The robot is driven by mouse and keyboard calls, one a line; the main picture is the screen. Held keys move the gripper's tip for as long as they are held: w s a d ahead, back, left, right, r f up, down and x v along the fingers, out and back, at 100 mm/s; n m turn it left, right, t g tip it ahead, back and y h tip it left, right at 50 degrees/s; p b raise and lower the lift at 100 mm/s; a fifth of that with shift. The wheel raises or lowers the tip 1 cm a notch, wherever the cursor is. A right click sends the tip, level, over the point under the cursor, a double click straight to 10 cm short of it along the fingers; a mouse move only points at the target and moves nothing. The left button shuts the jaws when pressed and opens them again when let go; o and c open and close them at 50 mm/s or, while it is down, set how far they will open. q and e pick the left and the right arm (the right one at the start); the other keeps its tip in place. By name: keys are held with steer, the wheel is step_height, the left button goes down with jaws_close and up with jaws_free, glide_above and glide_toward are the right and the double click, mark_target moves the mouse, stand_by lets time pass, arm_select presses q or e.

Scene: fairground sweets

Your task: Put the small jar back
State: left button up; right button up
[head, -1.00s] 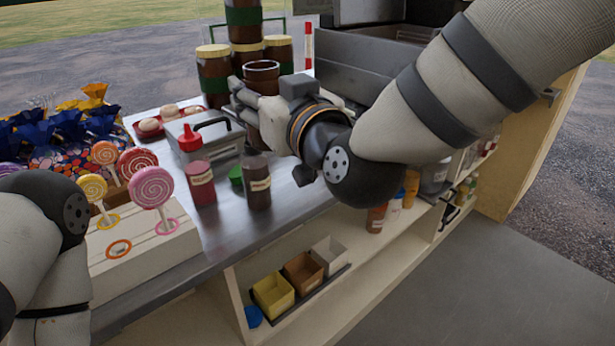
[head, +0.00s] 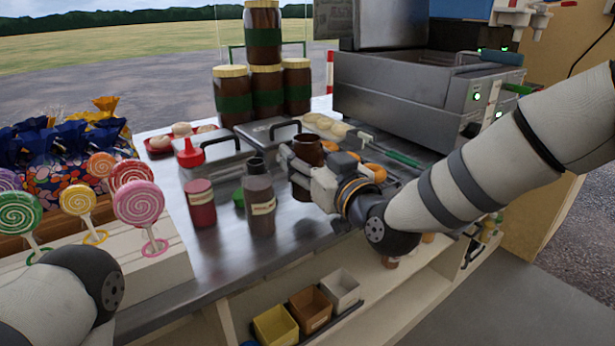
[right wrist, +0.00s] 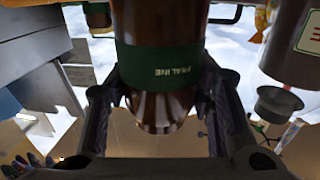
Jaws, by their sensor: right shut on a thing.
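The small jar (head: 308,147) is brown, with a dark round top and no lid showing. It looks upright in the head view. My right gripper (head: 303,178) is shut around its side. In the right wrist view the jar (right wrist: 158,68) stands between both fingers and carries a green label reading "PRALINE". I cannot tell whether its base touches the counter. Larger jars (head: 267,92) with gold lids and green bands are stacked at the back, apart from the held jar. My left gripper is out of view; only part of that arm shows at lower left.
A grey lidded box (head: 218,150), a red bottle (head: 201,204) and a brown sauce bottle (head: 260,207) stand left of the gripper. A steel fryer (head: 400,95) is behind. Lollipops (head: 139,204) stand at left. The counter's front strip (head: 215,260) is clear.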

steer(key=f, duration=0.3)
steer(key=shift+w+f, duration=0.15)
steer(key=shift+w, duration=0.05)
steer(key=shift+f, duration=0.15)
steer(key=o, duration=1.5)
steer(key=shift+o, duration=0.2)
